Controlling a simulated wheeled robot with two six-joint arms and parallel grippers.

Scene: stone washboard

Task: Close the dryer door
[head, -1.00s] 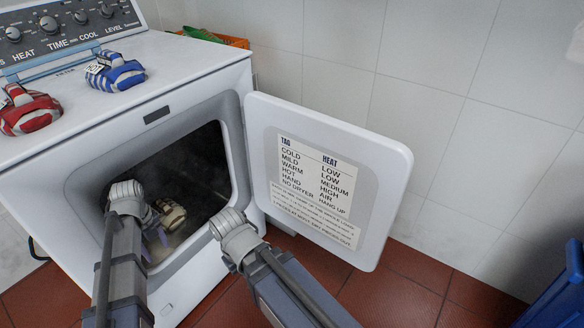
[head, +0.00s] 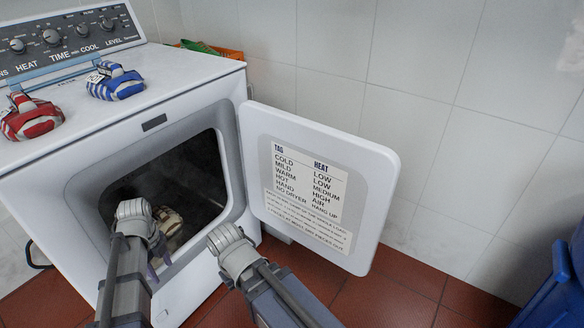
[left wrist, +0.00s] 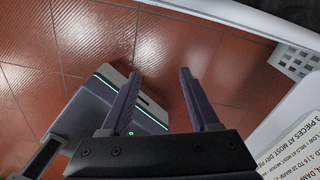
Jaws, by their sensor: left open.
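The white dryer door (head: 375,190) stands wide open, swung out to the right of the dryer's dark opening (head: 195,175). A printed temperature label (head: 308,195) is on its inner face. The door also shows at the right of the left wrist view (left wrist: 265,112). My left gripper (left wrist: 159,75) is open and empty above the floor. In the head view it is in front of the opening, its fingers partly hidden by the wrist. My right arm's wrist (head: 232,250) is in front of the door's hinge side; its fingers are hidden.
A beige striped bundle (head: 170,220) lies inside the dryer. Red (head: 32,118) and blue (head: 116,82) striped bundles sit on the dryer top (head: 165,95). A blue bin (head: 560,285) stands at lower right. Red floor tiles (head: 405,285) are clear between door and bin.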

